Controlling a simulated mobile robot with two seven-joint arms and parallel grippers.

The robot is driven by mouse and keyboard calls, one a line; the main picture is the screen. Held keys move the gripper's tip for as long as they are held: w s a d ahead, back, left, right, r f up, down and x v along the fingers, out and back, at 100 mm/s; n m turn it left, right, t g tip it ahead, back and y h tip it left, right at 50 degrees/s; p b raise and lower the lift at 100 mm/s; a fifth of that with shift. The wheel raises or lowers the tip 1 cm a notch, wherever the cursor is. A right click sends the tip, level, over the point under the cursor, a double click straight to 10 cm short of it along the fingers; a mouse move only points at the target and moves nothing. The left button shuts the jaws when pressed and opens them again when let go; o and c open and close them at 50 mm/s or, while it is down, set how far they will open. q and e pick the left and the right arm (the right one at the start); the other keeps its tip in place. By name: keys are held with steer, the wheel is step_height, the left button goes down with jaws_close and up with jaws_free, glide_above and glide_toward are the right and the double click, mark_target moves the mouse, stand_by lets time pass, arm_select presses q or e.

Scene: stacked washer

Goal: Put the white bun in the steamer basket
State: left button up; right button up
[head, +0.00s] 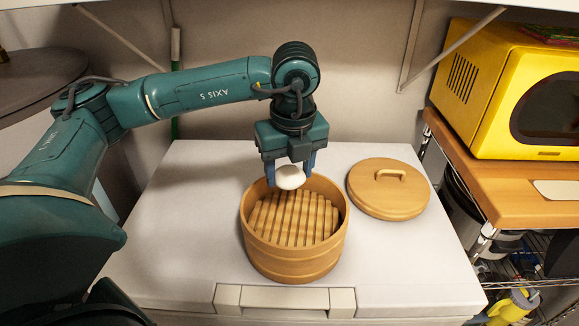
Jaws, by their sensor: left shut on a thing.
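The white bun (290,177) is held between the blue fingers of my left gripper (290,176), which points down and is shut on it. The bun appears over the back part of the open steamer basket (293,262). The basket is round and wooden with a slatted floor that looks empty. I cannot tell exactly how high the bun is above the slats. The basket's lid (388,190) lies flat to its right, handle up. My right gripper is not in view.
The basket and lid stand on the white washer top (190,230), which is clear to the left. A yellow microwave (510,90) sits on a wooden shelf (500,190) at the right. A wall is close behind. A round dark table (40,85) is at the far left.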

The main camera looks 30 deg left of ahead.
mark_target(289, 187)
arm_select(q)
steer(key=shift+f+b, duration=1)
steer(key=shift+f, duration=1.3)
steer(key=o, duration=1.1)
steer(key=shift+c, duration=0.2)
steer(key=shift+r, duration=0.1)
steer(key=r, duration=0.8)
steer(key=s+d+r, duration=0.1)
steer(key=r, duration=0.4)
steer(key=shift+d, duration=0.1)
